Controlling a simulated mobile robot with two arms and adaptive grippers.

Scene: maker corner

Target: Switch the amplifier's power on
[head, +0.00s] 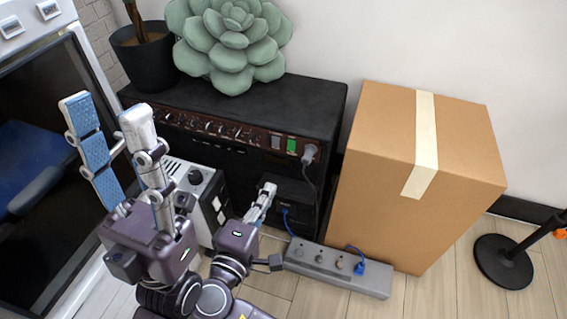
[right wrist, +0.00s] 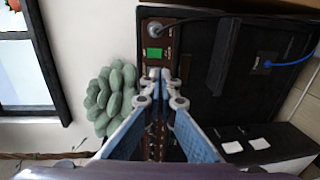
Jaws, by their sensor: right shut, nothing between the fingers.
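The black amplifier (head: 320,98) stands against the wall, with a brown panel carrying a row of knobs. At the panel's right end are a pale grey switch (head: 275,142), a bright green rectangular part (head: 292,146) and a grey plug (head: 309,153) with a dark cable. My right gripper (head: 268,188) is shut and empty in front of the amplifier, below the panel in the head view. In the right wrist view its fingertips (right wrist: 168,74) appear beside the green part (right wrist: 154,54) and partly cover the pale switch; contact cannot be told. My left gripper (head: 105,108) is open and empty at the left.
A cardboard box (head: 385,180) stands right of the amplifier. A grey power strip (head: 325,268) with a blue plug lies on the floor in front. A white box with a black knob (head: 196,177) stands left. A succulent (head: 228,45) and a black pot (head: 145,62) are at the back.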

